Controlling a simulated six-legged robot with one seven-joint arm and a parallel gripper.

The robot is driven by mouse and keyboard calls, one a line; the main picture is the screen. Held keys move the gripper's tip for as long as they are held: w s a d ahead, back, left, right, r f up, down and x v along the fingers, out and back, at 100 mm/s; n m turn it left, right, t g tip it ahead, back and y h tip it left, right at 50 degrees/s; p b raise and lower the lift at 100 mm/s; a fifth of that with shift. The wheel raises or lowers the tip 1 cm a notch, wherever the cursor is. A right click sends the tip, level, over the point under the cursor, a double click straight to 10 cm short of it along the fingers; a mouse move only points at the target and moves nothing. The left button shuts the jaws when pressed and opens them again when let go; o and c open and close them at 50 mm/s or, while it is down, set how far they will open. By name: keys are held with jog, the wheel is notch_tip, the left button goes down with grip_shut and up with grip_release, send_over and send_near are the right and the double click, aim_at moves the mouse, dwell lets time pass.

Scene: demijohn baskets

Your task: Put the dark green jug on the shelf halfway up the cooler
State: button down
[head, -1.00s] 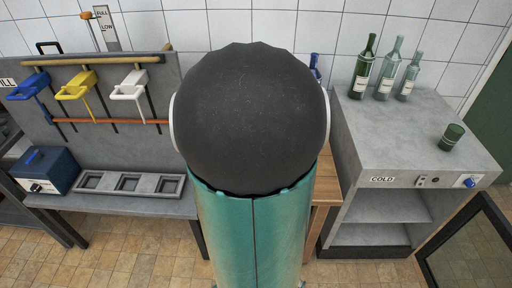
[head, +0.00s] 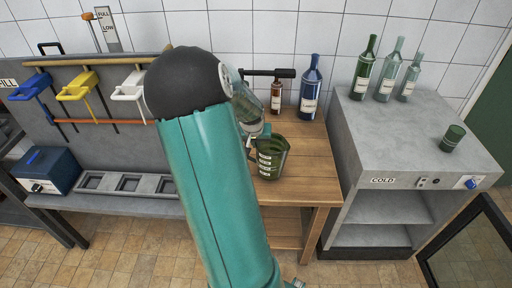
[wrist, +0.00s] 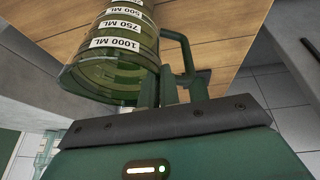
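The dark green jug (head: 270,160), with white measure labels, stands upright on the wooden table (head: 305,150). Its handle faces left, toward my arm. In the wrist view the jug (wrist: 118,62) is at upper left, and its handle (wrist: 182,45) rises just beyond my fingers. My gripper (wrist: 180,90) has its fingers apart at the handle; I cannot tell whether the handle is between them. In the head view my arm mostly hides the gripper. The grey cooler (head: 365,140) stands at right, its front open, with a mid-height shelf (head: 382,208) that looks empty.
A blue bottle (head: 311,88) and a brown bottle (head: 276,97) stand behind the jug. Green and clear bottles (head: 387,70) and a dark green cup (head: 452,138) stand on the cooler top. A dark-framed glass door (head: 470,245) stands open at lower right. A tool rack (head: 100,100) is left.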

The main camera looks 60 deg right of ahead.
jog(key=shift+f, duration=1.1)
jog(key=c, duration=1.6)
grip_release()
jog(key=shift+f, duration=0.1)
